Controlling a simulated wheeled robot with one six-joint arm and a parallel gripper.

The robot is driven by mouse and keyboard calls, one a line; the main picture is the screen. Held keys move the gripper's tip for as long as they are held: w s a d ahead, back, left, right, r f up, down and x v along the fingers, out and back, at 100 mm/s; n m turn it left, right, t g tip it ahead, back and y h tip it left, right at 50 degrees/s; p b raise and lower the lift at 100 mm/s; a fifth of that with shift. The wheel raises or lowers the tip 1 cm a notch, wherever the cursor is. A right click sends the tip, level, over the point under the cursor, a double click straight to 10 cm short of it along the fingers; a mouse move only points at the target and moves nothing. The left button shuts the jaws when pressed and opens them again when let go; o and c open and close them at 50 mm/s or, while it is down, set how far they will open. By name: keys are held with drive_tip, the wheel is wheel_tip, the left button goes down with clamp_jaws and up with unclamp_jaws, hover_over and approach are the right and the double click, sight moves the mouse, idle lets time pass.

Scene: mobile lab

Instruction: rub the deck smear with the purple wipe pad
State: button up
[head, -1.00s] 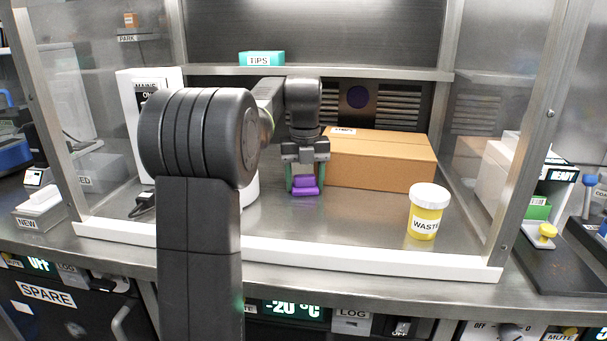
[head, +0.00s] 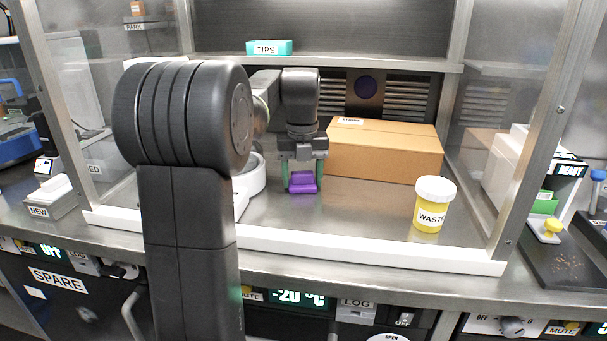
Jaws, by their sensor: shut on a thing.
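The purple wipe pad (head: 303,186) is between the green-tipped fingers of my gripper (head: 302,182), inside the hood at the middle of the deck (head: 350,215). My gripper points down and is shut on the pad. The pad is low, at or just above the steel deck; I cannot tell whether it touches. I cannot make out the smear; the pad, gripper or arm may hide it.
A cardboard box (head: 385,155) stands just right of my gripper. A yellow waste jar (head: 431,212) with a white lid stands at front right. A round white base (head: 250,180) is close on the left. A white sill (head: 370,255) edges the front. Bare deck lies between gripper and jar.

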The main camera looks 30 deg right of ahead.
sight(293, 196)
drive_tip(key=shift+s+a+f, duration=0.1)
drive_tip(key=shift+s+a, duration=1.1)
drive_tip(key=shift+s, duration=0.2)
drive_tip(key=shift+w+a+p, duration=0.4)
drive_tip(key=shift+a+p, duration=0.05)
drive_tip(key=shift+a, duration=0.1)
drive_tip(key=shift+w, duration=0.15)
drive_tip(key=w+d+p, duration=0.1)
drive_tip(key=w+p, duration=0.1)
drive_tip(key=p, duration=0.1)
drive_tip(key=shift+d+r, duration=0.35)
drive_tip(key=shift+d, duration=0.05)
drive_tip(key=shift+w+d+f+p, duration=0.15)
drive_tip(key=shift+w+d+p, duration=0.25)
drive_tip(key=shift+p, duration=0.1)
drive_tip(key=w+d+p, duration=0.1)
drive_tip(key=w+p, duration=0.1)
drive_tip(key=shift+d+p, duration=0.25)
drive_tip(key=shift+p, duration=0.15)
drive_tip(key=shift+w+d+f+p, duration=0.1)
drive_tip(key=shift+w+d+p, duration=0.2)
drive_tip(key=shift+p, duration=0.1)
